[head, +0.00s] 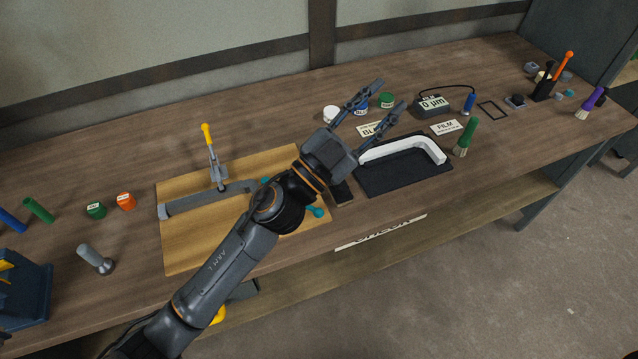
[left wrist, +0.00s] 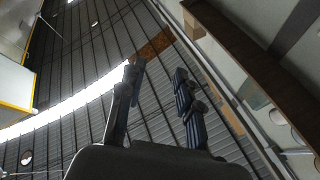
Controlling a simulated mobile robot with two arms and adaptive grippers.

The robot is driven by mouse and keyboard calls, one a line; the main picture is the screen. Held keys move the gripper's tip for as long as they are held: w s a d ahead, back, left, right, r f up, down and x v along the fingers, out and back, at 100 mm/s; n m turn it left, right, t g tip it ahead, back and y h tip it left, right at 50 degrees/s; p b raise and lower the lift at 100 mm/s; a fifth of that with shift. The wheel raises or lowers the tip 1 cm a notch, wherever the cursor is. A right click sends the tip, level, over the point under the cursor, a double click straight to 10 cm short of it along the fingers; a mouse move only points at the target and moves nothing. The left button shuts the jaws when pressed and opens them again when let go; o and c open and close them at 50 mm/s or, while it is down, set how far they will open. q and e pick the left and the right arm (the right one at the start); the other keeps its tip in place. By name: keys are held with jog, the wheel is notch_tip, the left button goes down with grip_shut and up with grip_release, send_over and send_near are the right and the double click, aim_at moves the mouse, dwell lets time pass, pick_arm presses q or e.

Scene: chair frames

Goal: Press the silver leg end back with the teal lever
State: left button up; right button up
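A silver-grey leg (head: 205,199) lies on a light wooden board (head: 185,245) at the left middle of the bench. An upright clamp with a yellow handle (head: 208,136) stands over it. A teal lever (head: 316,212) shows its round knob at the board's right side, and another bit of teal shows near the leg's right end. My left arm hides what lies between. My left gripper (head: 391,94) is open and empty, beyond the board to the right and raised above the bench. Its spread fingers also show in the left wrist view (left wrist: 158,77). My right gripper is not in view.
A black tray (head: 405,180) with a white bent part (head: 432,148) lies right of the board. Small jars, a film gauge (head: 432,104), and brushes stand behind and right. Green and orange pots (head: 126,201) stand left of the board.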

pick_arm(q)
jog(key=s+d+f+m+g+h, duration=0.2)
jog(key=s+d+m+g, duration=0.55)
jog(key=m+g, duration=0.4)
jog(key=m+g+y, duration=0.2)
jog(key=y, duration=1.9)
send_over(319, 210)
jog(key=shift+t, duration=0.25)
notch_tip(319, 210, down, 19)
jog(key=shift+r, duration=0.1)
notch_tip(319, 210, down, 8)
jog(key=b, duration=0.3)
jog(key=shift+b, duration=0.4)
jog(key=shift+c, duration=0.2)
jog(key=shift+r, duration=0.1)
jog(key=c, duration=0.6)
